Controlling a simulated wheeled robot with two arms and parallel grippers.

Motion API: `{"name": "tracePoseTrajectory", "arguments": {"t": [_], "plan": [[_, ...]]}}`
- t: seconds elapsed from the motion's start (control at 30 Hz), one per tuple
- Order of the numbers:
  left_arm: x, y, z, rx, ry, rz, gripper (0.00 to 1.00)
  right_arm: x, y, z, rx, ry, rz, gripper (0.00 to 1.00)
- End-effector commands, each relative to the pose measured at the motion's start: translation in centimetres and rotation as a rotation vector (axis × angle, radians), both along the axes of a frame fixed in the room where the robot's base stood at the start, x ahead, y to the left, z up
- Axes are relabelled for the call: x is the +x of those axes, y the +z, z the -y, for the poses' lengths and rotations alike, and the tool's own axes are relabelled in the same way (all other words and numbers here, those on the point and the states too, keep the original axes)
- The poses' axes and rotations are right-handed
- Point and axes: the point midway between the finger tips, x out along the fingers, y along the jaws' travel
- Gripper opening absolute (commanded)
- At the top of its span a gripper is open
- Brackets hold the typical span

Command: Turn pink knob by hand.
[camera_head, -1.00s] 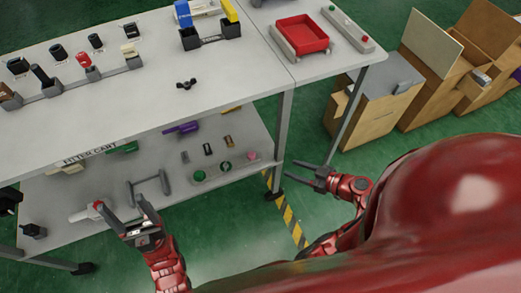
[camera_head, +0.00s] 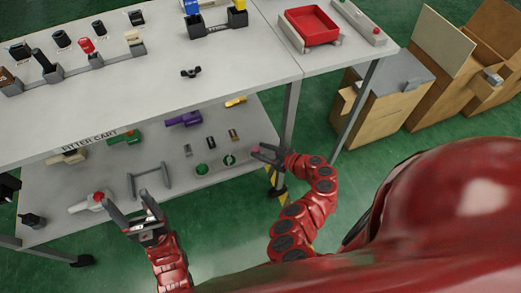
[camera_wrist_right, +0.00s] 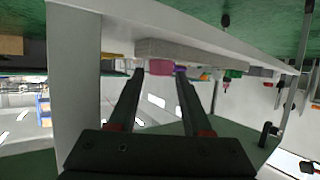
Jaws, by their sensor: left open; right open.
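The pink knob (camera_head: 256,149) sits at the right end of a grey base strip (camera_head: 216,168) on the cart's lower shelf, and is partly hidden by my right gripper. My right gripper (camera_head: 263,153) is open at the shelf's right end, its fingers pointing at the knob. In the right wrist view the pink knob (camera_wrist_right: 161,67) shows between the two open fingertips (camera_wrist_right: 159,72), with a gap on each side; contact is not visible. My left gripper (camera_head: 125,198) is open and empty in front of the lower shelf.
The cart's upper shelf (camera_head: 150,95) overhangs the lower shelf, and a cart leg (camera_head: 290,118) stands close to my right gripper. A green button (camera_head: 202,169) shares the strip. A grey handle (camera_head: 150,180) and a red-tipped fixture (camera_head: 90,202) are near my left gripper.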

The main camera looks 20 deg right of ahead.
Motion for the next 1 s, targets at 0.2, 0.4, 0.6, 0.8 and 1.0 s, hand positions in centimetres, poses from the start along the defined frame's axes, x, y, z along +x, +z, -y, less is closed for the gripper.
{"name": "tracePoseTrajectory", "arguments": {"t": [0.2,0.4,0.6,0.8,1.0], "plan": [[0.0,0.0,0.0,0.0,0.0,0.0,0.71,0.46,-0.22,-0.45,0.001,0.002,0.0,0.49],[0.0,0.0,0.0,0.0,0.0,0.0,0.71,0.44,-0.22,-0.4,0.001,0.001,0.001,0.44],[0.0,0.0,0.0,0.0,0.0,0.0,0.71,0.44,-0.22,-0.39,0.001,0.001,0.001,0.08],[0.0,-0.02,0.0,0.0,0.0,0.0,0.71,0.43,-0.23,-0.38,0.001,0.001,0.001,0.0],[0.0,-0.83,0.0,0.0,0.0,0.0,0.71,0.4,-0.52,-0.42,-0.003,-0.012,0.001,0.0]]}}
